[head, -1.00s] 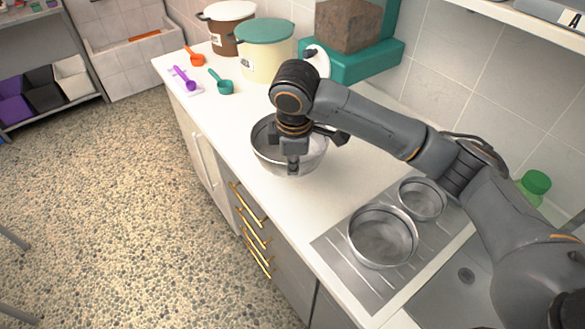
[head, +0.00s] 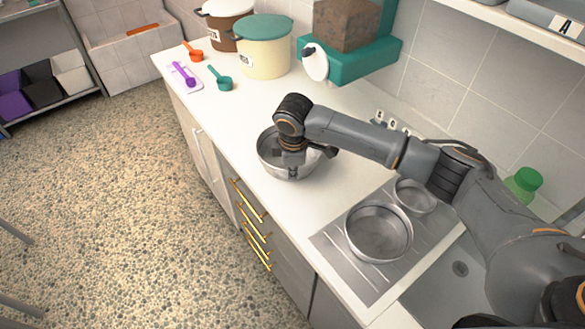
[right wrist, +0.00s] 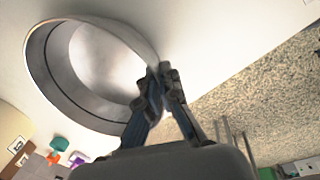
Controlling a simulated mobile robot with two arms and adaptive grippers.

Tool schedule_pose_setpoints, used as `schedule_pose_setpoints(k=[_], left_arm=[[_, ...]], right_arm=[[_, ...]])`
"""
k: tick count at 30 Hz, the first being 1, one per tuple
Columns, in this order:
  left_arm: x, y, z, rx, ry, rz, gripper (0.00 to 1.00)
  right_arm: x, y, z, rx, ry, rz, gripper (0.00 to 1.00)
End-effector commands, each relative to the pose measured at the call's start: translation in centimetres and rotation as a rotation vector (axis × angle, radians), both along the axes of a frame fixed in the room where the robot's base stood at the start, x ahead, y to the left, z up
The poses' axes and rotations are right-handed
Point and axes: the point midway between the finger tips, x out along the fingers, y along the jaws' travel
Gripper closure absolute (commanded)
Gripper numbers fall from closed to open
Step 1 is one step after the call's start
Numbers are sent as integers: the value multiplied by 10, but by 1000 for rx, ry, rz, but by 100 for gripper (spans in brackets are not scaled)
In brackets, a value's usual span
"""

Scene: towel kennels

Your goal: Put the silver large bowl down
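The silver large bowl (head: 297,171) is upright at the counter, between the canisters and the drainer plate; I cannot tell whether its base touches the surface. My right gripper (head: 292,172) is over the bowl's near side and hides part of its inside. In the right wrist view the fingers (right wrist: 160,75) close together on the rim of the bowl (right wrist: 70,100). The bowl's inside looks empty where it shows. My left gripper is not in view.
A teal-lidded canister (head: 264,52), a teal scoop (head: 223,84) and a purple scoop (head: 184,76) are farther back. White counter (head: 240,115) is clear around the silver bowl.

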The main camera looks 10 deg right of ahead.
Motion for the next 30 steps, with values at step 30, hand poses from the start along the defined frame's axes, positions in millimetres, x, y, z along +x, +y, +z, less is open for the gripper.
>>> schedule_pose_setpoints(k=[30], left_arm=[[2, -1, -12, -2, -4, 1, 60]], right_arm=[[-13, 3, 78, 1, -3, 0, 72]])
